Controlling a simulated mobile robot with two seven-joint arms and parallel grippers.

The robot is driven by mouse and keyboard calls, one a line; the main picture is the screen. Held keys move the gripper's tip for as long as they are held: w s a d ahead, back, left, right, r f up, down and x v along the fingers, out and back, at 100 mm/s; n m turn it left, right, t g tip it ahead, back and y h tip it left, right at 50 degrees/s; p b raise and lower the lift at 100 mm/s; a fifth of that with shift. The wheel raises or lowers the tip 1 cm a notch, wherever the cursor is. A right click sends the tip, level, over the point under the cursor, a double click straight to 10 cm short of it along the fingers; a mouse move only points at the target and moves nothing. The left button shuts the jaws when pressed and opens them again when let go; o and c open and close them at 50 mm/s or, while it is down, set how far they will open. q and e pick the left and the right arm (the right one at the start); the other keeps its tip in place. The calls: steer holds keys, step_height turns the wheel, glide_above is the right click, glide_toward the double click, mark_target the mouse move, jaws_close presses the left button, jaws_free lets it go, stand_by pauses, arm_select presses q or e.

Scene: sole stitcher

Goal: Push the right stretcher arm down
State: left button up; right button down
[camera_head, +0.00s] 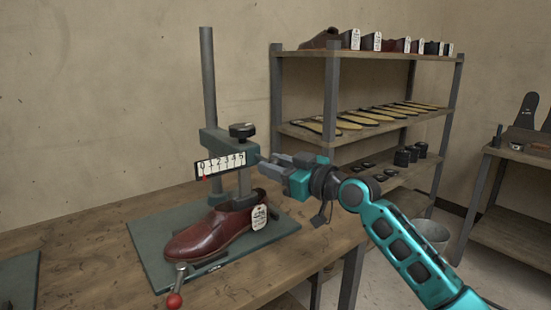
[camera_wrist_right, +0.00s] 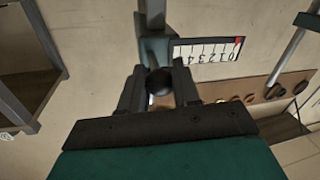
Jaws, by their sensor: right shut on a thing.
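The right stretcher arm (camera_head: 215,145) is a grey-green block on a tall upright post (camera_head: 208,80), with a black knob on top and a white number scale (camera_head: 226,163). It sits above a brown shoe (camera_head: 215,233). My right gripper (camera_head: 268,163) is at the right side of the block, shut on the arm. In the right wrist view, a round black part (camera_wrist_right: 159,82) of the arm shows between the two fingers, with the scale (camera_wrist_right: 207,50) beside it. The fingers' exact contact is partly hidden. My left gripper is not in view.
The shoe stands on a dark green base plate (camera_head: 158,254) on the wooden table (camera_head: 90,265). A red-ball handle (camera_head: 174,299) sticks out at the front. Another base plate (camera_head: 18,280) lies at the left edge. A shelf rack (camera_head: 331,100) with shoes and insoles stands behind on the right.

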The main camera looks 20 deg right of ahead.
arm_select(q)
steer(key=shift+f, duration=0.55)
arm_select(e)
steer(key=shift+a+f, duration=0.1)
steer(key=shift+f, duration=0.85)
steer(key=c, duration=1.2)
jaws_free()
steer(key=shift+f, duration=0.1)
steer(key=o, duration=0.4)
steer(key=shift+c, duration=0.2)
steer(key=shift+r, duration=0.2)
steer(key=shift+s, duration=0.1)
steer(key=shift+s+d+r, duration=0.1)
steer(key=shift+s+d, duration=0.15)
steer(key=shift+d, duration=0.1)
steer(key=v, duration=1.2)
